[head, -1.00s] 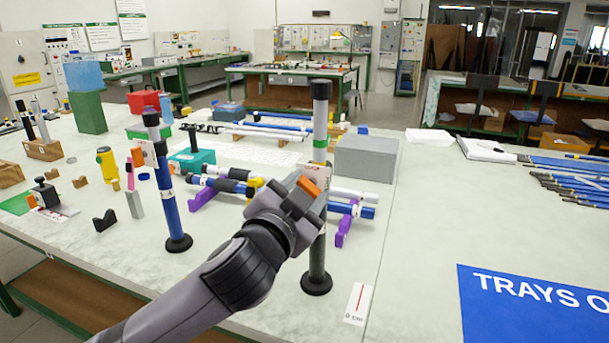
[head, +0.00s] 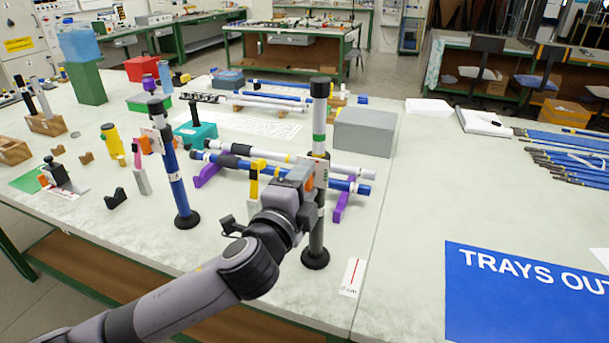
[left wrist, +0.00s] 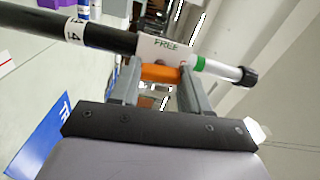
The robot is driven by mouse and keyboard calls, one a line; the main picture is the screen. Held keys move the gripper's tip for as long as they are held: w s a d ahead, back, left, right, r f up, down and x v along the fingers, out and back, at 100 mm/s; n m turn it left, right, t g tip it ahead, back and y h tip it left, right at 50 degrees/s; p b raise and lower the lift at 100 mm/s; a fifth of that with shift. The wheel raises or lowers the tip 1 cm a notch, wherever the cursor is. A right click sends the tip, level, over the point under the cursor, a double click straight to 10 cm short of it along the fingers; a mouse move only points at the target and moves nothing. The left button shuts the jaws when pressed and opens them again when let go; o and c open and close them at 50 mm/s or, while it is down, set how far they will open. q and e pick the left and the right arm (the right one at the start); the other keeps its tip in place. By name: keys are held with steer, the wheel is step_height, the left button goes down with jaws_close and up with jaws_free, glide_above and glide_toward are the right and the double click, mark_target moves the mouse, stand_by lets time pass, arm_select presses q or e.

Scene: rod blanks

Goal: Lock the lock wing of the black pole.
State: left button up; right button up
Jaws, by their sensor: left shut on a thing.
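The black pole (head: 315,232) stands upright on a round black foot, with a white upper length, a green ring and a black cap. A white plate (head: 321,178) sits around its middle; in the left wrist view this plate (left wrist: 158,48) reads "FREE". The orange lock wing (left wrist: 160,73) lies between the fingers of my left gripper (left wrist: 158,88), close against the plate. In the head view my left gripper (head: 303,178) is at the pole's middle from the left, shut on the wing and hiding most of it. My right gripper is not in view.
A blue pole (head: 179,190) with its own plate stands to the left. Blue and white rods lie on purple rests (head: 207,175) behind. A grey box (head: 365,133) is at the back right. A small white card (head: 353,277) lies beside the foot.

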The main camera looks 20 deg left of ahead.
arm_select(q)
steer(key=shift+m, duration=0.6)
steer(key=o, duration=1.1)
steer(key=shift+c, duration=0.2)
steer(key=s, duration=0.7)
steer(key=shift+a+b, duration=0.25)
steer(key=shift+b, duration=0.2)
steer(key=shift+f, duration=0.1)
